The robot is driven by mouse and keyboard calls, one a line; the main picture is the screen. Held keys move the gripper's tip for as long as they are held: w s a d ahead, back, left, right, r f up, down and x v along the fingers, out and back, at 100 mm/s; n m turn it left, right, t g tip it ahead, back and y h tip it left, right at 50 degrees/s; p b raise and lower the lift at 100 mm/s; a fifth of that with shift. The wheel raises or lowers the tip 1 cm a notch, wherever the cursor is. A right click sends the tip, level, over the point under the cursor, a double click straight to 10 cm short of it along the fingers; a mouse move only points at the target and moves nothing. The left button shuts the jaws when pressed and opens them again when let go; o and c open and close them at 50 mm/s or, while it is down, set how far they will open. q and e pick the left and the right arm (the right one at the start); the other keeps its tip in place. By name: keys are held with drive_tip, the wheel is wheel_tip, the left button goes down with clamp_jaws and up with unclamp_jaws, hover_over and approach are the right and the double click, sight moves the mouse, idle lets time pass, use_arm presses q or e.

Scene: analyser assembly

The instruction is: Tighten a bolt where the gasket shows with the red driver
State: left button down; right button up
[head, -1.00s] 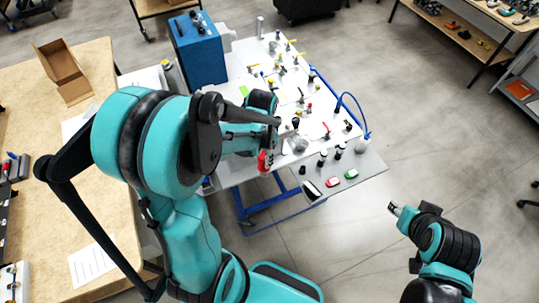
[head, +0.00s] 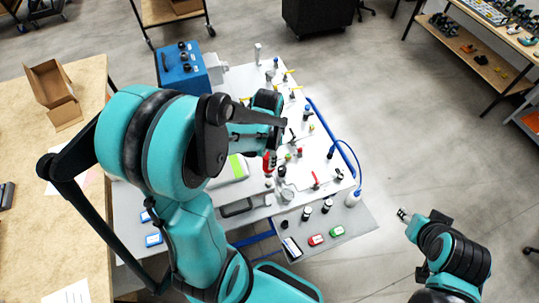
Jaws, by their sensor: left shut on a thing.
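My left gripper (head: 273,149) is over the white work table and shut on the red driver (head: 269,163). The driver's red body hangs below the gripper, close above the fittings near a round gauge (head: 287,195). Its tip is too small to tell whether it touches anything. Bolts and a gasket cannot be made out at this size, and my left arm hides part of the table. My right gripper (head: 404,215) is over bare floor to the right of the table. Its fingers are too small to tell open from shut.
Several valves and fittings stand on the white table (head: 235,80). A blue box (head: 182,66) is at its back left. A grey shelf (head: 352,222) at the front holds a red (head: 316,240) and a green item (head: 336,231). A bottle (head: 352,198) stands at right.

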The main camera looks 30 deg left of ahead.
sight(268, 170)
use_arm(q)
drive_tip(key=shift+s+f, duration=0.15)
drive_tip(key=shift+f, duration=0.1)
drive_tip(key=shift+f+b, duration=0.3)
drive_tip(key=shift+b, duration=0.05)
drive_tip(key=f+b, duration=0.2)
drive_tip(key=f, duration=0.1)
drive_tip(key=shift+w+f, duration=0.2)
drive_tip(key=shift+s+f+b, duration=0.1)
drive_tip(key=shift+f+b, duration=0.3)
drive_tip(key=shift+b, duration=0.3)
drive_tip(key=shift+f+b, duration=1.35)
drive_tip(key=shift+b, duration=0.1)
idle(0.4)
